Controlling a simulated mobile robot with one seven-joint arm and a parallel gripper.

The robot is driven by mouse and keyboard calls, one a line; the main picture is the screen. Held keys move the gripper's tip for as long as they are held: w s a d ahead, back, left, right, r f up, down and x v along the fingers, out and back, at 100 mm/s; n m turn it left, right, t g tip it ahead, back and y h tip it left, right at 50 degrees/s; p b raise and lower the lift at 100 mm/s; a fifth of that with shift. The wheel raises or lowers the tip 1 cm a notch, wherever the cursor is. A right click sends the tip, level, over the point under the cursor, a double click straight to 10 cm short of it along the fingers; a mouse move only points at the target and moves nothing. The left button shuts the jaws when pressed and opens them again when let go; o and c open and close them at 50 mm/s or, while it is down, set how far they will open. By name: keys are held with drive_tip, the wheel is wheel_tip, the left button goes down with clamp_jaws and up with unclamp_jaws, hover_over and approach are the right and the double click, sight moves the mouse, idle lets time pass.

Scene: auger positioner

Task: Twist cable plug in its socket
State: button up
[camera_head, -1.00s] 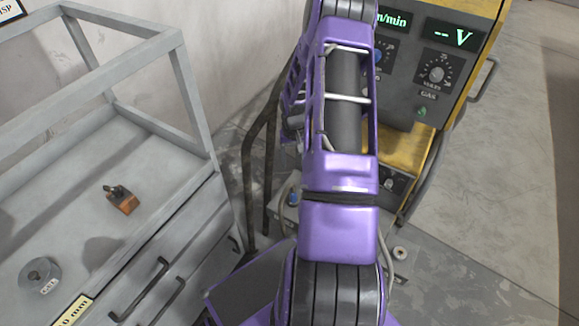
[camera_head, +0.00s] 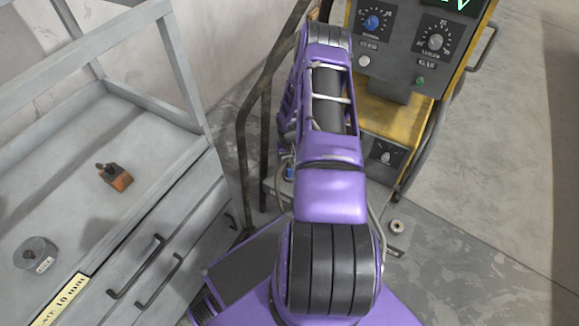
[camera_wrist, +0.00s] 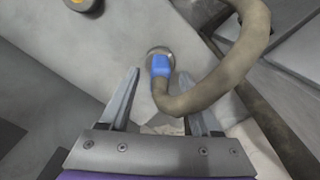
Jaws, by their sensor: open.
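The cable plug (camera_wrist: 162,66) is blue and sits at a round metal socket (camera_wrist: 159,53) on a grey panel in the wrist view. A thick tan cable (camera_wrist: 225,85) leaves the plug and loops to the right and up. My gripper (camera_wrist: 158,78) is open, its two fingers on either side of the plug and cable end, apart from them as far as I can see. In the head view a small blue part (camera_head: 289,172), seemingly the plug, shows just left of my arm; my gripper is hidden there.
A yellow and black machine with dials (camera_head: 415,50) stands behind my arm. A grey cabinet (camera_head: 150,190) with drawers stands at left, with an orange-brown block (camera_head: 115,178) and a grey disc (camera_head: 36,252) on top. A dark rail (camera_head: 243,150) stands between.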

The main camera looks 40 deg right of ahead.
drive_tip(key=shift+f, duration=0.3)
clamp_jaws()
idle(0.3)
